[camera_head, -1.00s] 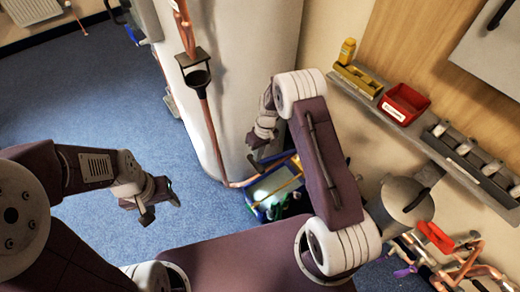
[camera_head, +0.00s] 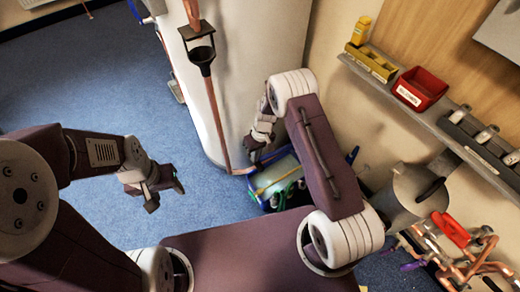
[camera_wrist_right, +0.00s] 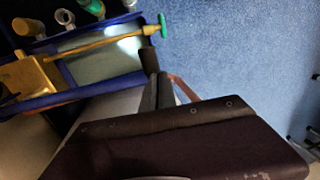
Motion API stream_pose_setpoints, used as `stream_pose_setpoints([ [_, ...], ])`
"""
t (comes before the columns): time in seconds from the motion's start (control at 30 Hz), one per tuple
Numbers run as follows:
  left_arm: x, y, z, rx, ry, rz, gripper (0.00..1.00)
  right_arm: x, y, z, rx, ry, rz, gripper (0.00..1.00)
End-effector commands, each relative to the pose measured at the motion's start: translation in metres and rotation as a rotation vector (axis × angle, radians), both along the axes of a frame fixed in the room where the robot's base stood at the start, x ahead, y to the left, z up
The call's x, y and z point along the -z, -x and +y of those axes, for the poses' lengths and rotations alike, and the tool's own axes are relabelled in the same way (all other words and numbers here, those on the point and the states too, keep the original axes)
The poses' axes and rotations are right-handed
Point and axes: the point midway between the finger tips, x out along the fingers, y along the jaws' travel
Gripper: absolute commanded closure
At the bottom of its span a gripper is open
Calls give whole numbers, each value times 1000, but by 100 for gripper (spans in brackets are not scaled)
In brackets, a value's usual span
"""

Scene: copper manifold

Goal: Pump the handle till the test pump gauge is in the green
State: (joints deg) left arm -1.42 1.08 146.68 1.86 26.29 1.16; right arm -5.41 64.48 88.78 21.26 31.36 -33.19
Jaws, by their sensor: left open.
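The test pump is a blue tub (camera_head: 284,196) on the floor at the foot of the white cylinder, partly hidden behind my right arm. In the right wrist view the tub (camera_wrist_right: 88,92) holds a brass block (camera_wrist_right: 34,76) and a long brass rod (camera_wrist_right: 95,45) with a green end (camera_wrist_right: 163,27). I cannot make out a gauge face. My left gripper (camera_head: 166,186) is open and empty, over the carpet.
The white cylinder (camera_head: 250,75) stands behind the tub, with a copper pipe and black funnel (camera_head: 200,52) in front. A wall shelf (camera_head: 440,120) at right carries a red bin (camera_head: 420,88) and yellow holder (camera_head: 371,62). Copper pipework (camera_head: 455,262) is low right. Carpet at left is clear.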

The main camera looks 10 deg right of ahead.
Motion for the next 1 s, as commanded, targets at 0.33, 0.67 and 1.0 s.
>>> stream_pose_setpoints([
  [0.33,55,0,0,0,0,0,46,93,6,16,0,1,2,100],
  [0.67,75,0,0,0,0,0,46,129,6,16,-1,1,0,100],
  [1.0,77,0,0,0,0,0,46,135,7,13,0,3,1,100],
])
